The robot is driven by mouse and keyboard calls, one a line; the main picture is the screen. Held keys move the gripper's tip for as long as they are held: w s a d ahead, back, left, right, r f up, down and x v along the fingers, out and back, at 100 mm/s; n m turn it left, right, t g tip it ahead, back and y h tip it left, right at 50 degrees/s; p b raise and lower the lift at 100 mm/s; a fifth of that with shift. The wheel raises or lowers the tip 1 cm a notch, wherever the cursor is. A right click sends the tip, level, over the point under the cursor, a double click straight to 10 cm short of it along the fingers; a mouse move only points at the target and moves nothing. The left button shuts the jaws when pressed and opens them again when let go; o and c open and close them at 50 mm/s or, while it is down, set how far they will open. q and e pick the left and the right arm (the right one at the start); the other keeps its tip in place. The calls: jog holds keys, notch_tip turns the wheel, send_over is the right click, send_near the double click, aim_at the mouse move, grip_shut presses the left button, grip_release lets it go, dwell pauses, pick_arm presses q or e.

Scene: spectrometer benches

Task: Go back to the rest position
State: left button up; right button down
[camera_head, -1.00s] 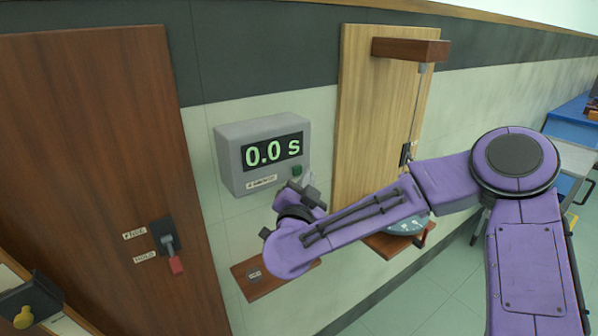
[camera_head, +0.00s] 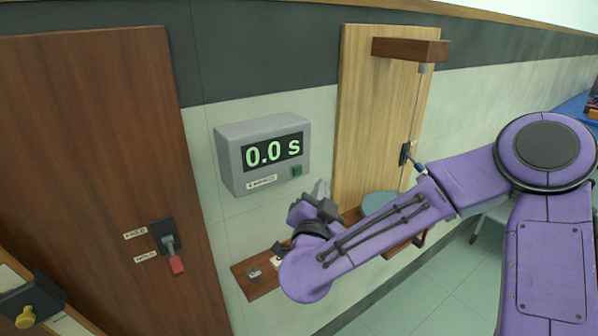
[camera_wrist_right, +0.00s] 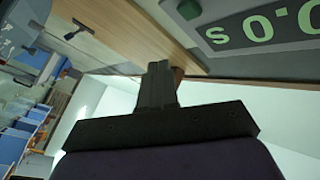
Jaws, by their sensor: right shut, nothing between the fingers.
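My right arm comes in from the right in the head view. Its purple forearm crosses in front of the wooden board and the small shelf. My right gripper (camera_head: 321,190) is shut and empty, a little below and right of the grey timer box (camera_head: 232,150), and apart from it. In the right wrist view the closed fingers of the gripper (camera_wrist_right: 158,70) point toward the wooden board, with nothing between them. The timer reads 0.0 s and also shows upside down in the right wrist view (camera_wrist_right: 245,25). My left gripper is not in view.
A light wooden board (camera_head: 365,120) on the wall carries a brown bracket (camera_head: 411,49) with a hanging rod. A brown shelf (camera_head: 262,286) juts out below the timer. A red-handled lever (camera_head: 174,255) is on the dark wooden panel (camera_head: 90,130) at left. Floor is clear at lower right.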

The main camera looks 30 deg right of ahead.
dwell(0.4)
jog(key=s+a+f+n+g+y+b, duration=0.1)
jog(key=a+f+n+y, duration=0.15)
jog(key=f, duration=0.65)
jog(key=s+a+f+n+g+y, duration=0.1)
jog(key=f+y, duration=0.3)
jog(key=f, duration=0.5)
jog(key=s+a+f+n+g+y+b, duration=0.1)
jog(key=a+f+n+y, duration=0.15)
jog(key=f, duration=0.65)
jog(key=s+d+f+n+g+b, duration=0.1)
jog(key=s+f+g, duration=0.3)
jog(key=s+f, duration=0.7)
jog(key=s+d+f+n+g+b, duration=0.1)
jog(key=s+d+f+g, duration=0.3)
jog(key=s+f, duration=0.8)
jog(key=shift+s+n+g+b, duration=0.3)
jog(key=shift+s+n+b, duration=0.1)
jog(key=shift+s, duration=0.65)
jog(key=shift+d, duration=0.1)
